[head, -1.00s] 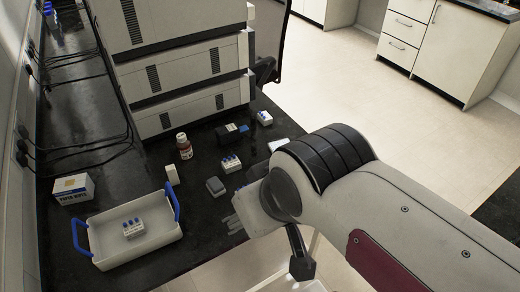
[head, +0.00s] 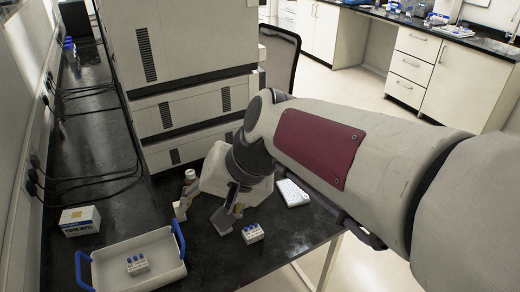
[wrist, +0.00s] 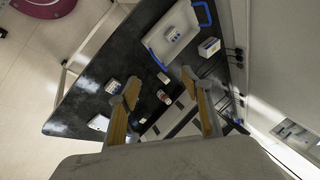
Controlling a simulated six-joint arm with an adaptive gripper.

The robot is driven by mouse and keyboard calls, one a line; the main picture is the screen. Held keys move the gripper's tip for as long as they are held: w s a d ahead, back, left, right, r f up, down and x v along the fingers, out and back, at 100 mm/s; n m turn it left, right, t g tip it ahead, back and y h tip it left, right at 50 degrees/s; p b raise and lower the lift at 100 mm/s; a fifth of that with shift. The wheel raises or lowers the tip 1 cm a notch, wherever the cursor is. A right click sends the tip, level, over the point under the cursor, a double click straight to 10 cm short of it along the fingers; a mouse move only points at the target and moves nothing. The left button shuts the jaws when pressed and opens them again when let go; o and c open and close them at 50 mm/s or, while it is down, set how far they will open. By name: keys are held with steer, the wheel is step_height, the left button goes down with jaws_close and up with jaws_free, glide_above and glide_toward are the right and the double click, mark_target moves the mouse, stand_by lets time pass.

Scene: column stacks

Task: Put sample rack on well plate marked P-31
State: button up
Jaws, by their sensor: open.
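A small white sample rack with blue-capped vials (head: 252,233) stands on the black bench, right of my gripper; it also shows in the wrist view (wrist: 112,86). Another such rack (head: 137,264) sits inside the tray. A flat white well plate (head: 292,192) lies near the bench's right edge, partly behind my arm; a flat white piece, likely this plate, shows in the wrist view (wrist: 98,122). No P-31 mark is readable. My gripper (head: 203,215) is open above the bench, left of the nearer rack. Its fingers spread in the wrist view (wrist: 160,80), with nothing held between them.
A white tray with blue handles (head: 103,271) stands front left, with a labelled box (head: 80,220) behind it. A brown bottle (head: 190,177) stands close behind my gripper. Large stacked instruments (head: 190,80) block the back. Bare bench lies between tray and rack.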

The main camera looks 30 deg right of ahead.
steer(key=w+d+f+m+t+y, duration=0.15)
steer(key=w+m, duration=0.25)
steer(key=w, duration=0.5)
steer(key=w+d+m+t+y, duration=0.15)
steer(key=w+m, duration=0.25)
steer(key=w, duration=0.5)
steer(key=w+d+f+m+t, duration=0.1)
steer(key=w+d+f+m, duration=0.25)
steer(key=w+d, duration=0.25)
steer(key=w+d+f+m+t, duration=0.1)
steer(key=w+d+f+m, duration=0.25)
steer(key=w+d, duration=0.2)
steer(key=m+t+h, duration=0.4)
steer(key=m+h, duration=0.3)
steer(key=m, duration=0.9)
glide_above(283, 170)
step_height(283, 170, down, 22)
steer(key=shift+f, duration=0.2)
steer(key=shift+x, duration=1.3)
